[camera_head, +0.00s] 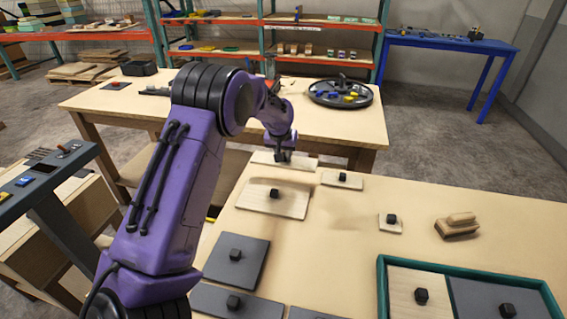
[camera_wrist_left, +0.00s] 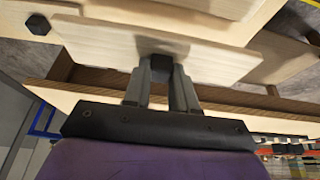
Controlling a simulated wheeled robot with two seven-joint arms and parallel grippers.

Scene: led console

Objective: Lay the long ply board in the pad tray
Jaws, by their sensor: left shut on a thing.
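My left gripper (camera_head: 283,152) is shut on the black knob of a long pale ply board (camera_head: 305,162), at the far edge of the near table. In the left wrist view the fingers (camera_wrist_left: 161,85) grip the knob and the board (camera_wrist_left: 95,42) spreads to both sides. The board seems to be raised off the table, but its height is hard to tell. The green-rimmed tray (camera_head: 455,267) is at the lower right; it holds a ply board (camera_head: 405,285) and a dark grey board (camera_head: 490,300), each with a black knob. My right gripper is not in view.
A larger ply board (camera_head: 290,203), two small ply pieces (camera_head: 350,182) (camera_head: 384,227), grey boards (camera_head: 250,262) and a wooden block (camera_head: 457,228) lie on the near table. Bare tabletop lies between the larger ply board and the tray. A round black tray (camera_head: 318,98) stands on the table behind.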

